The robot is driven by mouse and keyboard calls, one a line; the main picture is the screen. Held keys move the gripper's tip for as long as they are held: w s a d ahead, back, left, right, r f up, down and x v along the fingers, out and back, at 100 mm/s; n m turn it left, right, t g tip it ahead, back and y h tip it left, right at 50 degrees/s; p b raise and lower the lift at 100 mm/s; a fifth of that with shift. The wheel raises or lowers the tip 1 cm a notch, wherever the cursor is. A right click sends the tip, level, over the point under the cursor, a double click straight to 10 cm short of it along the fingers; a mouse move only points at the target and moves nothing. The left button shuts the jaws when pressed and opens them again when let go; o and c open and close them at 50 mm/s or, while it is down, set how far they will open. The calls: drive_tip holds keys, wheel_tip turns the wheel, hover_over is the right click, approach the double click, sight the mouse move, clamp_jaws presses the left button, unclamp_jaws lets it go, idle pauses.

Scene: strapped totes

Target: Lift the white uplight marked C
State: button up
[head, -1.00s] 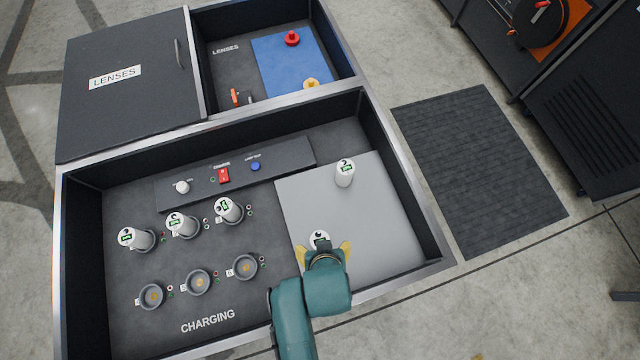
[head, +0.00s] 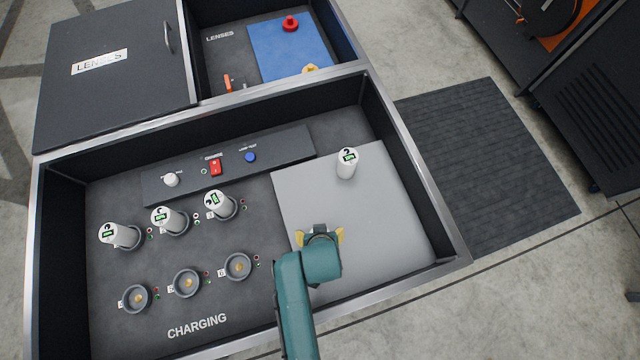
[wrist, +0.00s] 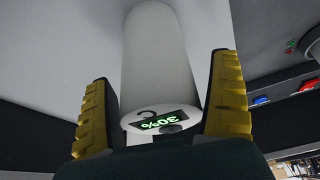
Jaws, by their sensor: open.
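My gripper (head: 320,238) is low over the light grey pad (head: 385,225) in the charging tote. In the wrist view its yellow fingers (wrist: 165,110) are open, one on each side of a white cylindrical uplight (wrist: 155,60). The near end of that uplight shows a green "30%" display and a dark mark. I cannot read a letter C on it. Three more white uplights stand in the back row of sockets, including one (head: 220,205) at the right.
Three empty round sockets, one here (head: 238,267), form the front row left of the pad. A control strip (head: 230,168) with knob, red switch and blue button lies behind. The metal-rimmed tote walls (head: 420,180) enclose everything. The lens compartment (head: 225,65) is beyond.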

drive_tip(key=c, duration=1.4)
drive_tip(key=shift+o, duration=0.2)
drive_tip(key=shift+r, duration=0.15)
